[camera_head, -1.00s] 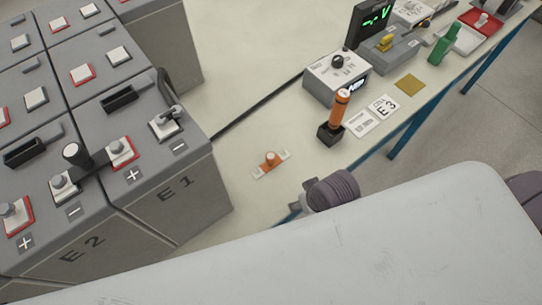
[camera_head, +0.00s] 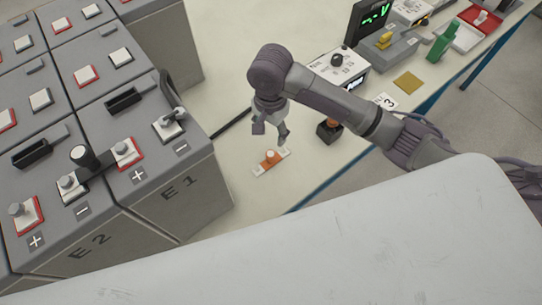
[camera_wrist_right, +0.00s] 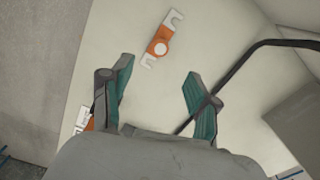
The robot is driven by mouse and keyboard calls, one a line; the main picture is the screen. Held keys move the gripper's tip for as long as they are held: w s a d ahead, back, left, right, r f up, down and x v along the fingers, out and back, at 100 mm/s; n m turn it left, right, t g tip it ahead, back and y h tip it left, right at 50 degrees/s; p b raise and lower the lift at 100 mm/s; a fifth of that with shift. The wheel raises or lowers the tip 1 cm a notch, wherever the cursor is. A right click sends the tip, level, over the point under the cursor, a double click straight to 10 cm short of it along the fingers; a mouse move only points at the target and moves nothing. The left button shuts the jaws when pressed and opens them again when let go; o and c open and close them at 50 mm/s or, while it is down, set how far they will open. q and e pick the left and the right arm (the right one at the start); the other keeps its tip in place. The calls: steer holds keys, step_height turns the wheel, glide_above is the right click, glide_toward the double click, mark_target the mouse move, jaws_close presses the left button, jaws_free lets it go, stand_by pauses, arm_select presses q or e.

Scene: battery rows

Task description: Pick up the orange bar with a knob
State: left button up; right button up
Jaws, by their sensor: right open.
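The orange bar with a knob (camera_head: 270,160) lies on the pale tabletop (camera_head: 235,65), to the right of battery E1 (camera_head: 185,190). It has light metal ends with notches and a round orange knob in its middle. In the right wrist view the bar (camera_wrist_right: 161,41) lies beyond the fingertips, with nothing on it. My right gripper (camera_head: 270,135) is open and empty above the bar, fingers pointing down; its spread fingers also show in the right wrist view (camera_wrist_right: 158,68). My left gripper is not in view.
An orange-handled tool in a dark holder (camera_head: 329,131) stands right of the bar. A grey meter box (camera_head: 345,65) is behind my right arm. A black cable (camera_head: 232,122) runs across the table.

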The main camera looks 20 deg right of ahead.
mark_target(271, 153)
step_height(271, 153, down, 8)
steer(key=shift+d+p, duration=0.1)
steer(key=shift+p, duration=0.2)
steer(key=shift+w+d+f+p, duration=0.1)
steer(key=shift+f+p, duration=0.1)
steer(key=shift+f, duration=0.7)
steer(key=shift+w+a+f+p, duration=0.1)
steer(key=shift+f+p, duration=0.1)
steer(key=shift+f, duration=0.75)
steer(key=shift+w+d+f+p, duration=0.1)
steer(key=shift+f+p, duration=0.1)
steer(key=shift+f, duration=0.7)
jaws_close()
